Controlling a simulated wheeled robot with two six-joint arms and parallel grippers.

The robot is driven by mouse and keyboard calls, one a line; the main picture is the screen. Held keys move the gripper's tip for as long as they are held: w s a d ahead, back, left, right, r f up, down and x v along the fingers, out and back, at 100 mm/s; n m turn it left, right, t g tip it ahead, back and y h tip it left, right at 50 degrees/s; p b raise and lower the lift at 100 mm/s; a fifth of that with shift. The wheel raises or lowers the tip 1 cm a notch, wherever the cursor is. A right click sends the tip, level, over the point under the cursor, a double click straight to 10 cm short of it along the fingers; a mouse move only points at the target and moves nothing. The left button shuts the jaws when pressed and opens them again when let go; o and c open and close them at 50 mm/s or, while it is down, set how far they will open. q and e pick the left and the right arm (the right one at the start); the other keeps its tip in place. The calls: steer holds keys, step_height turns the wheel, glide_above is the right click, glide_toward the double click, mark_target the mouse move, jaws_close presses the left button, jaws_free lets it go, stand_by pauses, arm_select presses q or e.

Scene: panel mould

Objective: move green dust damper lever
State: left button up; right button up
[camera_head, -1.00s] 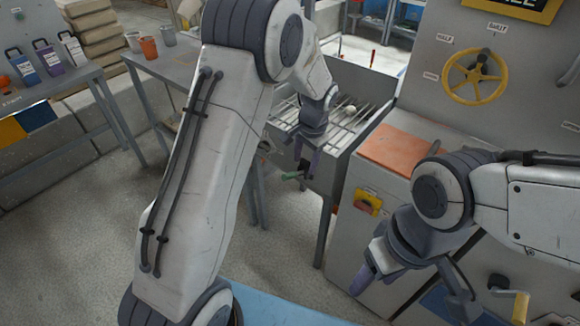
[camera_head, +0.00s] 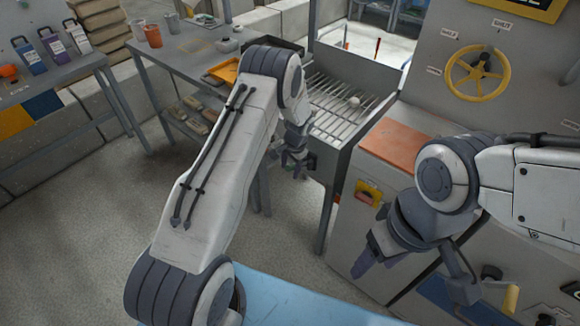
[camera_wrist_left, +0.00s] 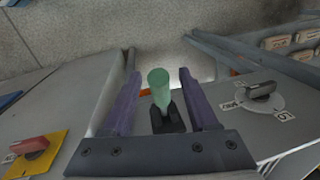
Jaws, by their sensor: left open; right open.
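In the head view my left gripper (camera_head: 293,168) is at the front side of the grated bench, and the lever there is mostly hidden by the fingers. My right gripper (camera_head: 412,275) is open and empty, in front of the machine cabinet at the lower right.
The cabinet carries a yellow handwheel (camera_head: 476,73) and a red switch on a yellow plate (camera_head: 367,193). In the wrist view a dark rotary knob (camera_wrist_left: 262,90) sits right of the lever. Floor at left is clear.

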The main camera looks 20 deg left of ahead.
arm_select(q)
steer(key=shift+f, duration=0.15)
jaws_close()
stand_by(1.4)
